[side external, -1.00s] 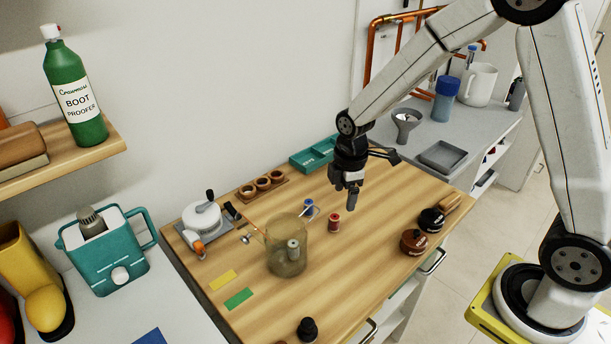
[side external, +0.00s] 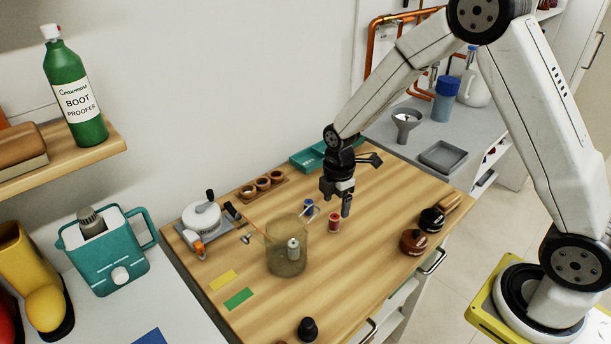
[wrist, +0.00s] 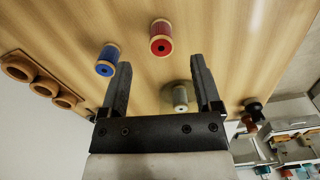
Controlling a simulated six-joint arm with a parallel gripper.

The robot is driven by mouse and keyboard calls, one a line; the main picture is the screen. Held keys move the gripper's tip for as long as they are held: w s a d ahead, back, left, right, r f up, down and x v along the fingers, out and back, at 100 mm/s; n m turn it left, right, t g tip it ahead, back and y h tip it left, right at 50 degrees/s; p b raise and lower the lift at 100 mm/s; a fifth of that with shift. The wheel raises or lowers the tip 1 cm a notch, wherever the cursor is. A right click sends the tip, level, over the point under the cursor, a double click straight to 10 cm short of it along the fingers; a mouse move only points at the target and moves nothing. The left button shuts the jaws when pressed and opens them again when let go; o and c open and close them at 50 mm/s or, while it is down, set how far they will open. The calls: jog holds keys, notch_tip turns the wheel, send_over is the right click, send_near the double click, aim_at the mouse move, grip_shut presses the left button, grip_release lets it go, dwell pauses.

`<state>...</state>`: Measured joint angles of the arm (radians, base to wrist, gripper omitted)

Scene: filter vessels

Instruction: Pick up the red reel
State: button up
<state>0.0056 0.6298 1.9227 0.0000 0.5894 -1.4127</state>
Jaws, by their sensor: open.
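The red reel (side external: 334,223) stands upright on the wooden worktop, just right of the glass vessel. In the wrist view the red reel (wrist: 161,38) lies beyond the fingertips, roughly between their lines. My gripper (side external: 336,207) is open and empty, above the worktop close to the red reel. In the wrist view its two fingers (wrist: 160,70) are spread with nothing between them. A blue reel (side external: 309,206) stands left of the red one, and it also shows in the wrist view (wrist: 107,60). A grey-green reel (side external: 293,249) is inside the transparent vessel (side external: 272,262).
A wooden holder with round cups (side external: 263,184) and a teal tray (side external: 306,160) line the back edge. A white-topped device (side external: 202,218) stands at the left. Dark-lidded jars (side external: 413,241) stand to the right. Yellow (side external: 222,280) and green (side external: 239,299) patches mark the front left. The worktop between reels and jars is clear.

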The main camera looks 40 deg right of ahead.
aim_at(335, 216)
jog(key=shift+a+f, duration=0.1)
jog(key=shift+f, duration=2.55)
grip_shut()
